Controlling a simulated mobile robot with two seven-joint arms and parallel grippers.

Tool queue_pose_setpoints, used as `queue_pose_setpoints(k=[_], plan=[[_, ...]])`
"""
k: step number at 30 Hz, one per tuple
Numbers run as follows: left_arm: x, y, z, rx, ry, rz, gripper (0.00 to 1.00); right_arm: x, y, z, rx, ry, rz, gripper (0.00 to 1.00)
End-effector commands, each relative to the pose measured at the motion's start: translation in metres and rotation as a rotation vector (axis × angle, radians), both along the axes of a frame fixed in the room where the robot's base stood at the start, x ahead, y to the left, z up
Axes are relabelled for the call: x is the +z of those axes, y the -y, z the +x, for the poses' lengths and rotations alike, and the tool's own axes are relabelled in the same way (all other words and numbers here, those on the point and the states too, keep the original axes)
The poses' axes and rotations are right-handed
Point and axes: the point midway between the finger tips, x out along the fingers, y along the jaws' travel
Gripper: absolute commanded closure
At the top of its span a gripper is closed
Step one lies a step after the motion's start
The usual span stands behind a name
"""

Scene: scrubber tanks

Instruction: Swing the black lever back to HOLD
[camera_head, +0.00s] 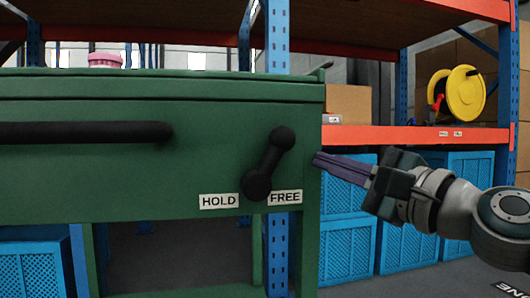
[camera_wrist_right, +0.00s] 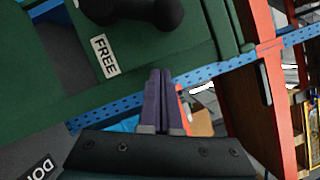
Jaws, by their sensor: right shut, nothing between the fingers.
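The black lever (camera_head: 269,163) is on the front of a green tank (camera_head: 90,110). Its round hub is low, between the HOLD label (camera_head: 219,201) and the FREE label (camera_head: 285,197), and its knob points up and to the right, over the FREE side. My right gripper (camera_head: 316,160) is shut and empty, to the right of the knob and apart from it, near the tank's right edge. In the right wrist view part of the lever (camera_wrist_right: 135,10) shows at the top, beyond the shut fingers (camera_wrist_right: 160,75). My left gripper is not in view.
A long black bar (camera_head: 85,132) runs across the tank's front at left. Blue crates (camera_head: 345,240) and an orange shelf beam (camera_head: 415,136) stand behind my right arm. A yellow reel (camera_head: 465,95) is on the shelf.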

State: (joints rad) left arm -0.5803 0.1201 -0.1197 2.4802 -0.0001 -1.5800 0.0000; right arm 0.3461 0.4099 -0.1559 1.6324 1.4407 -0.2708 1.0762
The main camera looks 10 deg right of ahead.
Motion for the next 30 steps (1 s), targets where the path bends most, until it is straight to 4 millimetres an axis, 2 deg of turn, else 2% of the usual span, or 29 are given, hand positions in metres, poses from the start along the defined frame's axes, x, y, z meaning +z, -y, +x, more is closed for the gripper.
queue_pose_setpoints(k=[1, 3, 9, 22, 30], plan=[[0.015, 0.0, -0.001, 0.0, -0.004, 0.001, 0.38, 0.011, -0.009, -0.003, 0.003, -0.002, 0.003, 1.0], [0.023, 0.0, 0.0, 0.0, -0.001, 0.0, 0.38, 0.015, -0.018, -0.006, 0.003, -0.001, 0.003, 1.0], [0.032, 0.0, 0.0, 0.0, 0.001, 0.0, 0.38, 0.017, -0.032, -0.009, 0.002, -0.002, 0.002, 1.0], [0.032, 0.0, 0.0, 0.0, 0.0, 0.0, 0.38, 0.017, -0.034, -0.01, 0.001, -0.001, -0.002, 1.0], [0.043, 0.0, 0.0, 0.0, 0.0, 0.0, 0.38, 0.022, -0.036, -0.01, 0.001, 0.0, -0.052, 1.0]])
